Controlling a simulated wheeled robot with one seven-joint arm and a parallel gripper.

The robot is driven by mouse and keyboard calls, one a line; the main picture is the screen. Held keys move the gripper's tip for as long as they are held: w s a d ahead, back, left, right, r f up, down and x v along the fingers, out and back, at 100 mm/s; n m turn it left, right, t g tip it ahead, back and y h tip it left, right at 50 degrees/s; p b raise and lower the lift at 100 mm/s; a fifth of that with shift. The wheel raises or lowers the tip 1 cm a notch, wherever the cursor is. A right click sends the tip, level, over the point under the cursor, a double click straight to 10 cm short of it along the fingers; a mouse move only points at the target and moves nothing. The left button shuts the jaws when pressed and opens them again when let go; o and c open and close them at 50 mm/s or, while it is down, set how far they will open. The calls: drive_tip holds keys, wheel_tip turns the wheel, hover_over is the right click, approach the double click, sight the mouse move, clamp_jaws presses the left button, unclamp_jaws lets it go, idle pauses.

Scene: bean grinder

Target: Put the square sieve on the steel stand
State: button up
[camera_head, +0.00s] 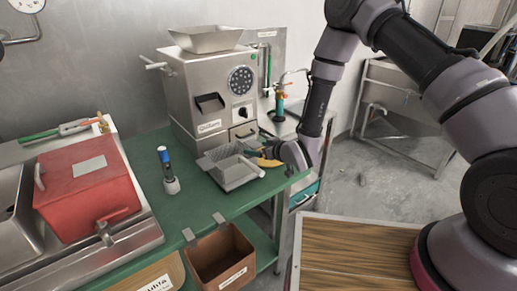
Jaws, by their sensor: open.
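A grey, square, shallow metal piece with a mesh-like surface (219,154) looks like the square sieve. It lies on the green bench in front of the grinder, at the back edge of a grey sloped tray-like piece (240,178). I cannot tell whether that piece is the steel stand, or whether the two are joined, touching or stacked. My gripper (256,153) is low over the bench, just right of these pieces and pointing left. It is open, and its fingertips are small and partly lost against the clutter. No contact can be made out.
A steel grinder (208,95) stands behind. A yellow curved item (265,162) lies under my gripper. A blue-topped bottle (168,172) stands to the left. A red box (88,190) is farther left, and a brown open bin (222,259) is at the front edge. The bench's front middle is clear.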

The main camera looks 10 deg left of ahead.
drive_tip(key=shift+r, duration=0.1)
drive_tip(key=v, duration=1.2)
drive_tip(key=w+d+r+m+h, duration=0.2)
drive_tip(key=w+d+r+h, duration=0.1)
drive_tip(key=w+d+r, duration=0.5)
drive_tip(key=d+r+m+h, duration=0.4)
drive_tip(key=d+r, duration=0.7)
drive_tip(key=r, duration=0.3)
drive_tip(key=s+d+r+m+h, duration=0.2)
drive_tip(key=s+d+r+m, duration=0.3)
drive_tip(key=s+d+r, duration=0.5)
drive_tip(key=s+d+r+m+g, duration=0.1)
drive_tip(key=s+r, duration=0.2)
drive_tip(key=s, duration=0.3)
drive_tip(key=s+d+r+m+g, duration=0.1)
drive_tip(key=s+r, duration=0.2)
drive_tip(key=s, duration=0.4)
drive_tip(key=shift+m+y, duration=0.4)
